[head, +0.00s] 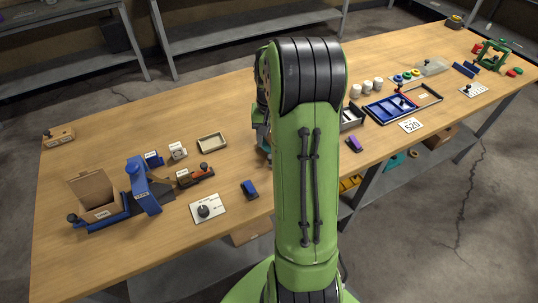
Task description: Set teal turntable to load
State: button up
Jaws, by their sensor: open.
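No turntable can be made out for certain. A small teal-grey piece (264,143) shows at the left edge of my green arm, at table height; most of whatever it belongs to is hidden behind the arm, so I cannot tell whether it is the turntable or how it is set. My arm rises through the middle of the head view and bends down on its far side. My gripper is hidden behind it.
On the wooden table (100,150), a white plate with a black knob (205,208), a blue press-like device (143,185) and an open carton (95,192) stand left. A blue tray (388,108) and a 520 card (411,125) lie right. The front left table top is clear.

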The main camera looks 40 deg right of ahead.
notch_tip(320, 180, down, 6)
jog(key=shift+f+b, duration=0.25)
jog(key=shift+b, duration=0.25)
grip_shut()
